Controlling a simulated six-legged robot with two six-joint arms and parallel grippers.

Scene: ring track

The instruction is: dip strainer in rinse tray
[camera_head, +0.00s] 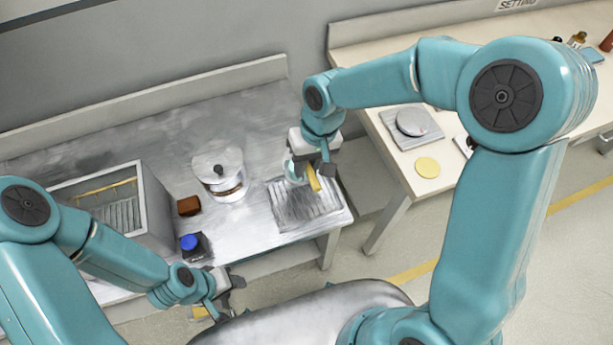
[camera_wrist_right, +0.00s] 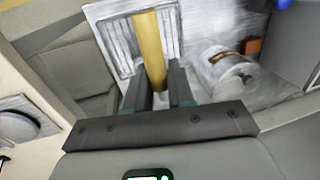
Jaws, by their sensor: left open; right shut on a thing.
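My right gripper (camera_head: 318,172) is shut on a yellow handle (camera_head: 313,179), which I take for the strainer's. In the right wrist view the handle (camera_wrist_right: 148,45) stands between the fingers (camera_wrist_right: 160,85) and reaches over a ribbed grey tray (camera_wrist_right: 103,14). A pale rounded shape (camera_head: 292,171), perhaps the strainer's bowl, shows beside the gripper in the head view. The ribbed tray (camera_head: 305,212) lies at the right end of the metal table; whether the strainer touches it I cannot tell. My left gripper (camera_head: 232,292) is open and empty near the table's front edge.
A white lidded pot (camera_head: 229,190) stands left of the tray. A brown block (camera_head: 189,206), a blue-topped dark item (camera_head: 190,243) and a grey open box (camera_head: 156,204) are further left.

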